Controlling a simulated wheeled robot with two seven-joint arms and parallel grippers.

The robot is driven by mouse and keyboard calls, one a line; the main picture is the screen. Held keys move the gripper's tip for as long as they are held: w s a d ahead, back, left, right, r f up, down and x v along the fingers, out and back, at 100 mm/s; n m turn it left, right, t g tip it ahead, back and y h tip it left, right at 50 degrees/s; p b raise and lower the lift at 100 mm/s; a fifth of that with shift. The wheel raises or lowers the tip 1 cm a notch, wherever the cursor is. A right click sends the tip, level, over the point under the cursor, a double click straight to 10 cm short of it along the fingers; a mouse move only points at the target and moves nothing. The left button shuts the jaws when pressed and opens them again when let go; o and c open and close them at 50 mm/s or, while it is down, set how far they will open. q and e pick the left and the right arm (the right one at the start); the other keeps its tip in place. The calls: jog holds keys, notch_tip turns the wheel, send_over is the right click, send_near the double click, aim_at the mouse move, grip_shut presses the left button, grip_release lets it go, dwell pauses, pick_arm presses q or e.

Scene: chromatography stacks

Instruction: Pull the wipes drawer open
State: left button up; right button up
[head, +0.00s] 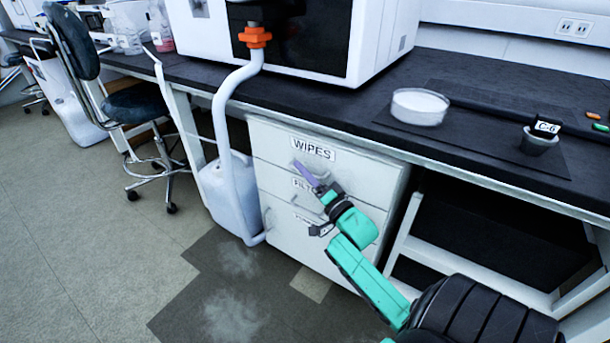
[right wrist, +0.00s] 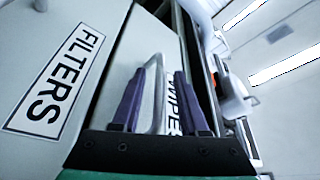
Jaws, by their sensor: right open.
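The wipes drawer (head: 280,146) is the top drawer of a white cabinet under the bench, with a "WIPES" label (head: 313,149). Its front looks flush with the cabinet. My right gripper (head: 306,176) is in front of the lower part of this drawer. In the right wrist view, the gripper (right wrist: 158,100) is open, and a pale bar handle (right wrist: 156,90) stands between its two purple fingers. I cannot tell whether either finger touches the handle. The right finger partly hides the "WIPES" label (right wrist: 175,112). My left gripper is not in view.
Below is the drawer labelled "FILTERS" (right wrist: 58,85). A white jug (head: 225,195) with a thick hose (head: 222,125) stands left of the cabinet. A white dish (head: 419,107) and a pot with a "C-6" label (head: 545,128) are on the black benchtop. Floor in front is clear.

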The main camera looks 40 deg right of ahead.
grip_shut()
dwell(1.4)
